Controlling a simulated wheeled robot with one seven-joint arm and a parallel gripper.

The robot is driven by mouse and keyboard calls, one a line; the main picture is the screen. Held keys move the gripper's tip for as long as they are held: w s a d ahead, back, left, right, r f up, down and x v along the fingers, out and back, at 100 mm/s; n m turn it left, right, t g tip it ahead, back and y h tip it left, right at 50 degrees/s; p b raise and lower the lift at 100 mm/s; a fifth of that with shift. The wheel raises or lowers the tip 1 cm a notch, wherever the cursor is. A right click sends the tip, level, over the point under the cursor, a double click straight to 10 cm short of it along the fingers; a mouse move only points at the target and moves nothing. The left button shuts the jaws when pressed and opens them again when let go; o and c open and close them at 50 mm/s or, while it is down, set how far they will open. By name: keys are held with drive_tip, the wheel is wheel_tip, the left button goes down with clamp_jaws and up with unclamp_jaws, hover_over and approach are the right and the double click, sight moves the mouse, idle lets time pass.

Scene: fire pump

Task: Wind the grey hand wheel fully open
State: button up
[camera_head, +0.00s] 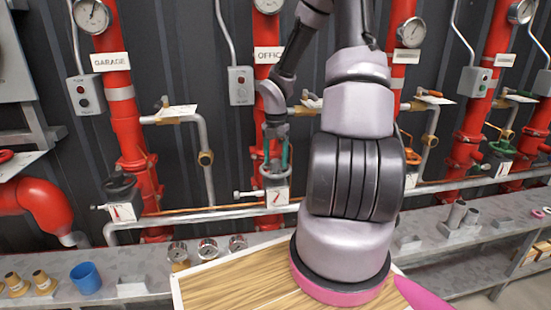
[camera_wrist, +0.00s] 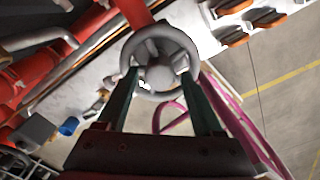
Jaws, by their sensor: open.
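The grey hand wheel (camera_wrist: 159,75) is near the top middle of the wrist view, with a round rim, spokes and a central hub. In the head view the wheel (camera_head: 270,170) is small and partly hidden by my gripper, on the red pipe under the OFFICE sign. My gripper (camera_head: 276,158) points down at it with teal fingers apart. In the wrist view my gripper (camera_wrist: 160,74) has one fingertip at the left and one at the right side of the wheel. Whether the tips touch the rim cannot be told.
A black hand wheel (camera_head: 121,185) is to the left and a green one (camera_head: 503,148) to the right. Red pipes and thin grey pipes run close around. A wooden board (camera_head: 235,290) and a blue cup (camera_head: 85,277) are below.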

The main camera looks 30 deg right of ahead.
drive_tip(key=m, duration=1.3)
drive_tip(key=shift+m, duration=0.3)
clamp_jaws()
drive_tip(key=n, duration=0.6)
drive_tip(key=shift+n, duration=1.1)
drive_tip(key=n, duration=0.8)
